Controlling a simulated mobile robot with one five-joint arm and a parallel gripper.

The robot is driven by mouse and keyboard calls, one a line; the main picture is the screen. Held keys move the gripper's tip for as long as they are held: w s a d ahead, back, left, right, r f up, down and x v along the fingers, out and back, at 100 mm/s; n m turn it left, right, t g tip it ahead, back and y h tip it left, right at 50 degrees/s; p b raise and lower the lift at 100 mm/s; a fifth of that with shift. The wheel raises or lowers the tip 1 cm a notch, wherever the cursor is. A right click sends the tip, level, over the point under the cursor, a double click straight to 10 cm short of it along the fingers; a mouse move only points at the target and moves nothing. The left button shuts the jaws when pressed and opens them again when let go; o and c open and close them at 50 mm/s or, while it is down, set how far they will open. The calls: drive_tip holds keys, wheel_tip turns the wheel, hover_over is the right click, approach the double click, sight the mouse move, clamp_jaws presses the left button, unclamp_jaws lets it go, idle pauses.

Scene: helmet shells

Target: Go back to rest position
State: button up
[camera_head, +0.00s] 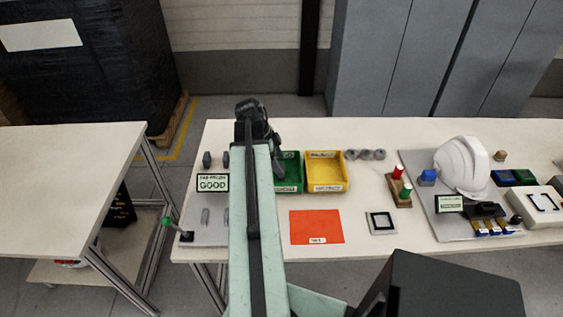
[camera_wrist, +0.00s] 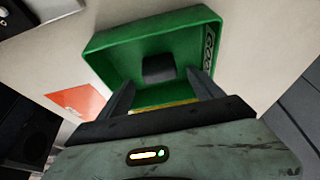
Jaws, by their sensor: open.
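My arm reaches forward over the white table (camera_head: 360,240). My gripper (camera_head: 279,172) is at the green bin (camera_head: 290,184), on its left side in the head view. In the wrist view my gripper (camera_wrist: 160,82) is open, its two dark fingers apart and pointing toward the green bin (camera_wrist: 110,45). A small dark block (camera_wrist: 158,68) lies in the bin, in line with the gap between the fingers. Whether a finger touches the block or the bin I cannot tell. The arm hides part of the bin in the head view.
A yellow bin (camera_head: 327,187) stands right of the green one. A white helmet (camera_head: 462,165) stands at right. Another table (camera_head: 60,190) is at left.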

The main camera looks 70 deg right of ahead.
drive_tip(key=p+v, duration=0.3)
drive_tip(key=v, duration=0.1)
drive_tip(key=shift+w+r, duration=0.15)
drive_tip(key=shift+r, duration=0.2)
